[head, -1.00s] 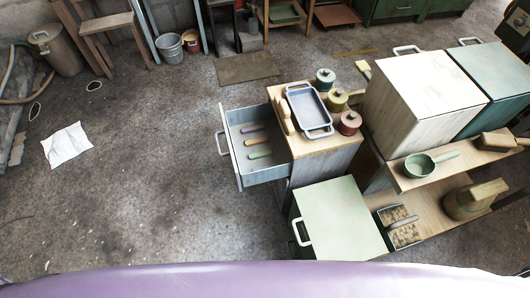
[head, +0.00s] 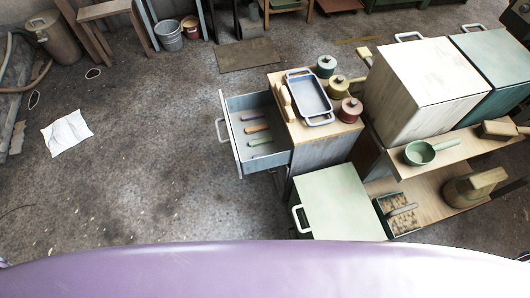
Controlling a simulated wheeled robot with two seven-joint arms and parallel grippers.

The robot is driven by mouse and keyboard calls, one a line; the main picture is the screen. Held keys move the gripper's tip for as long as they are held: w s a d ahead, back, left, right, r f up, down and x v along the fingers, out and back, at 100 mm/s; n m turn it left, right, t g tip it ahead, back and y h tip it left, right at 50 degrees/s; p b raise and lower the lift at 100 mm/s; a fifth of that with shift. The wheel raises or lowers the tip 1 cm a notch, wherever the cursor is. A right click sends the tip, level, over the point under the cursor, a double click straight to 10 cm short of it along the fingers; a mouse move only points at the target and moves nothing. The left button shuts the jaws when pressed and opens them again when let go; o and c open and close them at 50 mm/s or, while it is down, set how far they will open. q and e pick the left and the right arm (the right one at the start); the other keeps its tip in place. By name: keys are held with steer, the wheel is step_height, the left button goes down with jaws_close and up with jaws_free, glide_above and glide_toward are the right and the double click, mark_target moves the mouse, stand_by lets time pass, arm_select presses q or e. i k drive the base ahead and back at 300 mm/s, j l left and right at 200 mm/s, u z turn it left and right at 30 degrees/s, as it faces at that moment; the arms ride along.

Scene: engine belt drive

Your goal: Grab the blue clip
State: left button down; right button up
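I cannot make out a blue clip in the head view. An open grey-blue drawer (head: 238,153) pulled out to the left holds a purple piece (head: 250,114), an orange piece (head: 256,128) and a green piece (head: 260,141), all small and elongated. They lie apart in a row; they are too small to tell what they are. Neither of my grippers shows in the view.
A wooden-topped cabinet (head: 329,131) bears a blue-grey tray (head: 309,97) and several lidded pots. A pale green box (head: 340,200) stands in front. Large white (head: 424,80) and teal (head: 500,75) boxes stand right. The floor at left is mostly clear, with a white paper (head: 66,132).

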mark_target(275, 151)
steer(key=j+z, duration=0.2)
steer(key=j, duration=0.35)
steer(key=j+z, duration=0.2)
steer(key=j, duration=0.35)
steer(key=k+j+z, duration=0.15)
steer(key=j, duration=0.4)
steer(key=k+j+z, duration=0.2)
steer(key=j, duration=0.35)
steer(key=i, duration=0.1)
